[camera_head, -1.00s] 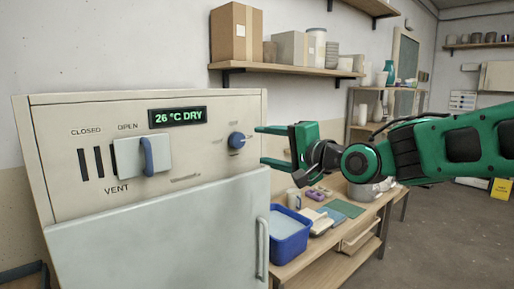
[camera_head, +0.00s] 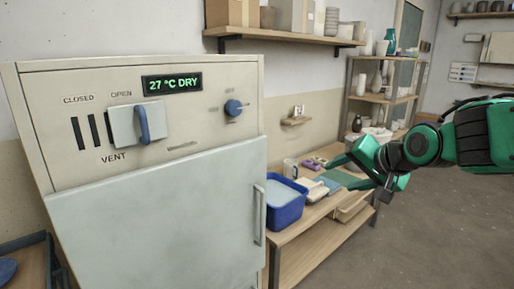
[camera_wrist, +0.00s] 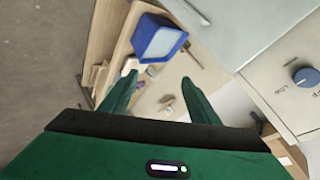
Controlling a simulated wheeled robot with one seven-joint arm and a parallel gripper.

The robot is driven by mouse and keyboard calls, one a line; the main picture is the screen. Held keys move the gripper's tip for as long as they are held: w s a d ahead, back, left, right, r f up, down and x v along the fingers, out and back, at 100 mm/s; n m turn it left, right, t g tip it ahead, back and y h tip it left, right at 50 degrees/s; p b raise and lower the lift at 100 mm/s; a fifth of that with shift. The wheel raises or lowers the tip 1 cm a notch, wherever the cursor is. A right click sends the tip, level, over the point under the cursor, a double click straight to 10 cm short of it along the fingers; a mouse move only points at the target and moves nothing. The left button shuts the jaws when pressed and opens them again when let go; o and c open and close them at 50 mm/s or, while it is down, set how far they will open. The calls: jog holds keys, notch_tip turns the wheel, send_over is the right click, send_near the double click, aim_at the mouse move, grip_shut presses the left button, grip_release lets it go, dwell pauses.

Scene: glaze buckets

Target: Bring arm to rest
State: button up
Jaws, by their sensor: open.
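My gripper (camera_head: 345,172) is green, open and empty. In the head view it hangs at the right, in front of the wooden workbench, with its fingers pointing left. In the wrist view its two fingers (camera_wrist: 159,82) are spread apart with nothing between them but the background. The cream drying cabinet (camera_head: 200,130) stands at the left, its display reading 27 °C DRY. Its blue dial (camera_head: 233,108) and blue vent handle (camera_head: 143,124) are apart from my gripper. The vent slider sits toward the OPEN label. The cabinet door (camera_head: 160,215) looks shut.
A blue bucket (camera_head: 287,217) stands on the workbench (camera_head: 290,238) beside the cabinet, with a mug (camera_head: 290,168) and cloths near it. A wall shelf (camera_head: 285,37) holds boxes and jars. The floor (camera_head: 430,230) at the right is clear.

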jog(key=s+d+f+g+h, duration=0.2)
jog(key=s+d+f+g, duration=0.1)
jog(key=s+d+f, duration=0.3)
jog(key=s+d+f+g+h, duration=0.2)
jog(key=s+d+f, duration=0.2)
jog(key=s+d, duration=0.5)
jog(key=s+d+f+g, duration=0.1)
jog(key=s+f+g, duration=0.1)
jog(key=s, duration=0.6)
jog(key=s+d+f+g+y, duration=0.1)
jog(key=s+d+g, duration=0.1)
jog(key=s, duration=0.6)
jog(key=shift+f+g, duration=0.35)
jog(key=shift+g, duration=0.15)
jog(key=shift+d, duration=0.1)
